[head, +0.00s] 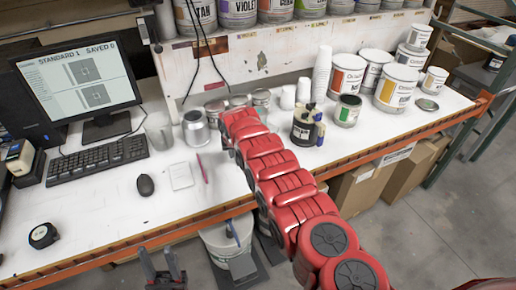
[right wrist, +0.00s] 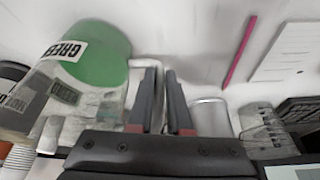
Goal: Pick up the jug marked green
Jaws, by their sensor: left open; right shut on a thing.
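The jug appears held at a pale part like a handle, but the grip itself is mostly hidden. In the head view my red right arm covers the gripper and the jug. My left gripper (head: 164,268) is open and empty below the bench's front edge.
The white bench (head: 100,205) holds a keyboard (head: 97,158), a silver can (head: 196,131), a black jar (head: 304,127), and several paint cans at right. A shelf (head: 240,62) with colorant jugs runs along the back. The front left bench area is mostly clear.

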